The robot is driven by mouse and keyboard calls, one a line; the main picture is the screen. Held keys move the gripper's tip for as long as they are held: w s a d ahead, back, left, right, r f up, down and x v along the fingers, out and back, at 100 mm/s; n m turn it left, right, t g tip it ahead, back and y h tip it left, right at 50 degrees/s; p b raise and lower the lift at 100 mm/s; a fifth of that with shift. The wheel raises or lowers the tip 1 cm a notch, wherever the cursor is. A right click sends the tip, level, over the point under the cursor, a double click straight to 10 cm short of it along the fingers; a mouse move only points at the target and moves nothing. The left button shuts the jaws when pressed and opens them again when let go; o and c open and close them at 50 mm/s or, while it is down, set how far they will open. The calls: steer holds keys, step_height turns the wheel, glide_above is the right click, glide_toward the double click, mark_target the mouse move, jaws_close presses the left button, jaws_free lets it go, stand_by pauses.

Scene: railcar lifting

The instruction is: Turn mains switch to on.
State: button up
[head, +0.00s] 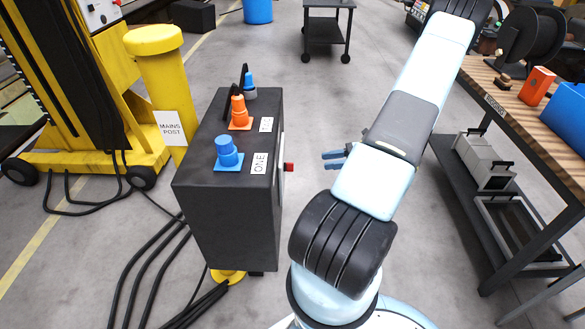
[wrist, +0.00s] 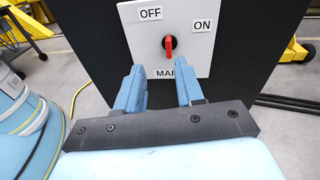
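The mains switch is a red rotary handle (wrist: 169,43) on a white plate (wrist: 141,39) on the side of a dark cabinet (head: 228,215). The plate reads OFF at upper left, ON at upper right and partly hidden lettering below. The handle stands about upright, its pale mark near the top; I cannot tell its exact setting. In the head view the red handle (head: 289,167) juts from the cabinet's right side. My gripper (wrist: 163,72) is open and empty, its blue fingers apart, just short of and below the handle. It also shows in the head view (head: 323,160).
Blue and orange plugs (head: 240,112) stand on the cabinet top. A yellow mains post (head: 160,80) and black cables (head: 160,255) lie left of it. A wooden workbench (head: 530,105) stands at right. The floor between cabinet and bench is clear beyond my arm.

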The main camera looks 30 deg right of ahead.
mark_target(289, 167)
steer(key=w+a+f+m+t, duration=0.2)
steer(key=w+a, duration=0.4)
steer(key=a, duration=0.4)
steer(key=shift+w+f, duration=0.35)
steer(key=shift+f, duration=0.15)
jaws_close()
stand_by(0.4)
